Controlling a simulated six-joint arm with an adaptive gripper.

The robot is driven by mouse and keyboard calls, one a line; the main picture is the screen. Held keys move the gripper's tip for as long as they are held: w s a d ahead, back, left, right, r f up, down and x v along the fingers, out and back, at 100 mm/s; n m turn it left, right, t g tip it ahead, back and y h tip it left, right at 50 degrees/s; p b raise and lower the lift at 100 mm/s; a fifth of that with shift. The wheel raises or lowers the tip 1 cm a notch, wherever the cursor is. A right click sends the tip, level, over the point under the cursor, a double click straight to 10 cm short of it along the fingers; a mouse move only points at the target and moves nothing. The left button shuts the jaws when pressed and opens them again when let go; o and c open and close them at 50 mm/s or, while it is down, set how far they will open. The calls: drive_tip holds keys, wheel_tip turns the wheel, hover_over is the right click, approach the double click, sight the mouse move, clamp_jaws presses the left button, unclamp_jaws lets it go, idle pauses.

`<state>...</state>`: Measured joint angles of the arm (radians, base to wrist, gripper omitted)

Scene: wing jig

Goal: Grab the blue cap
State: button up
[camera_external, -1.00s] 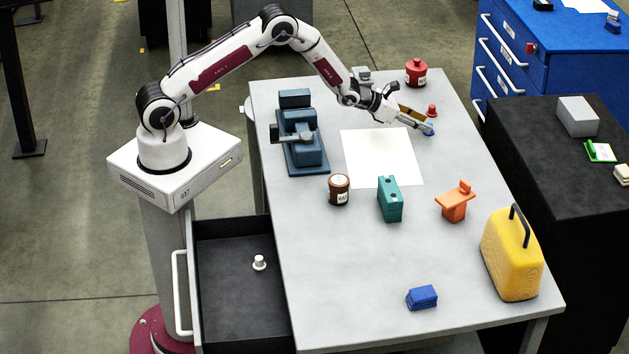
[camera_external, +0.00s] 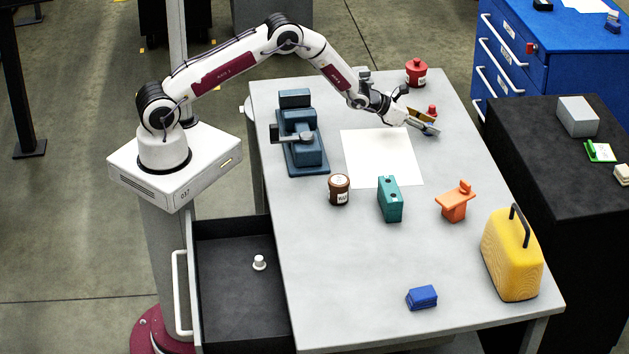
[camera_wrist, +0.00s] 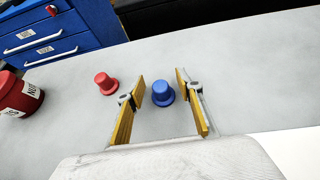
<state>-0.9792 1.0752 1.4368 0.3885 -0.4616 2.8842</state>
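The blue cap (camera_wrist: 162,93) stands on the grey table in the wrist view, between the two yellow-padded fingers of my gripper (camera_wrist: 161,82). Clear gaps show on both sides of it, a little narrower on the left. My gripper is open and holds nothing.
A red cap (camera_wrist: 106,83) stands just outside the left finger; it also shows in the external view (camera_external: 432,110). A red jar (camera_external: 416,74) stands farther back. A white sheet (camera_external: 382,158) lies left of my gripper. Table space to the right is clear.

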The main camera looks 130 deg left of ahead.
drive_tip(key=shift+c, duration=0.3)
drive_tip(key=c, duration=0.9)
drive_tip(key=shift+o, duration=0.2)
drive_tip(key=shift+r, duration=0.15)
drive_tip(key=shift+r, duration=4.9)
